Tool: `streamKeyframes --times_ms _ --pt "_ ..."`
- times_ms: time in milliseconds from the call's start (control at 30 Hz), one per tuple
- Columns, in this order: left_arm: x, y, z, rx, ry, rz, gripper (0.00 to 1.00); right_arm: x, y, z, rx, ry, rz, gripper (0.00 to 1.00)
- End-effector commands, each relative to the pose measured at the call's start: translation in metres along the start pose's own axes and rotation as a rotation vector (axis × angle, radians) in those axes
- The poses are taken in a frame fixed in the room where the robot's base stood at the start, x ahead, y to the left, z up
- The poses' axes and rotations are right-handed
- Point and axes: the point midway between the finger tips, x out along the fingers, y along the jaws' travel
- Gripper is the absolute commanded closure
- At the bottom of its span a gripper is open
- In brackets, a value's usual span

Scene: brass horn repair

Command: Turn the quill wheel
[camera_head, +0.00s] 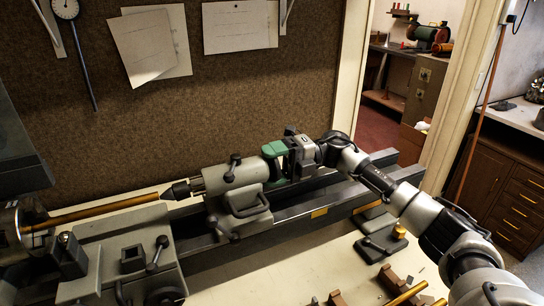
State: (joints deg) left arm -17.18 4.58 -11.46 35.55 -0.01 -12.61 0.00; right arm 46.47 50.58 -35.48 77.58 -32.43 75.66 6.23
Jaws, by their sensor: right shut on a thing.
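The quill wheel (272,150) shows as a green part at the right end of the grey tailstock (232,178) of a lathe. My right gripper (288,160) reaches it from the right and is shut on it. The fingers and gripper body hide much of the wheel, so its handle cannot be made out. My left gripper is not in view.
The lathe bed (335,200) runs under the tailstock and my right forearm. The carriage (120,250) with levers stands at the left. Brown blocks and brass rods (408,294) lie at the bottom front. A pinboard wall (240,90) rises close behind; a doorway opens at right.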

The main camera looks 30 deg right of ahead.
Motion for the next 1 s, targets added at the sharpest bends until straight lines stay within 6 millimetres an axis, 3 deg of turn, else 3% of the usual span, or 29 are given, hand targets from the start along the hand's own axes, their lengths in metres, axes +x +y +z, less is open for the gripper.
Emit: streamKeyframes --times_ms 600,1000 --pt "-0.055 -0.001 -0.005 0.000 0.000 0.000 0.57 -0.001 0.003 0.001 0.578 -0.005 0.002 0.53" --pt "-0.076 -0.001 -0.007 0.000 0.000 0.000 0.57 -0.001 0.000 0.000 0.844 -0.004 0.003 0.53"
